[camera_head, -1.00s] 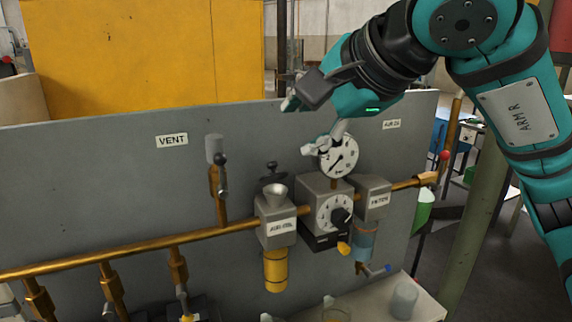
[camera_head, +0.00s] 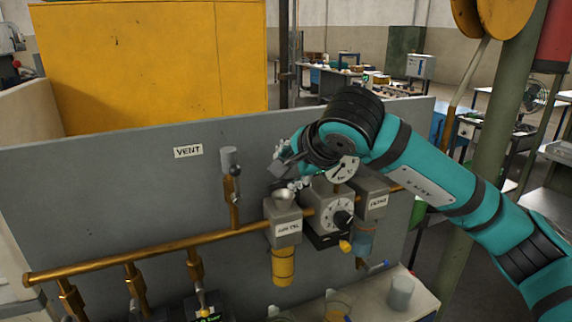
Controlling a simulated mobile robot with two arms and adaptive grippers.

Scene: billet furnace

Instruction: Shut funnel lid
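The small metal funnel (camera_head: 283,195) sits on top of the grey oil unit (camera_head: 284,229), above its yellow bowl. Its cup still shows under my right gripper (camera_head: 286,174). A dark piece, which looks like part of the funnel lid (camera_head: 274,186), shows just behind and left of the funnel. The rest of the lid is hidden by the gripper. My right gripper is right at the funnel's top, reaching in from the right. Its fingers are too small and overlapped to tell whether they are open or touching the lid. My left gripper is out of view.
A pressure gauge (camera_head: 343,169) and a regulator (camera_head: 331,212) stand right of the funnel, close under my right arm. A copper pipe (camera_head: 150,254) runs along the grey panel (camera_head: 90,190). A vent valve (camera_head: 232,172) rises to the left. Cups stand on a shelf below.

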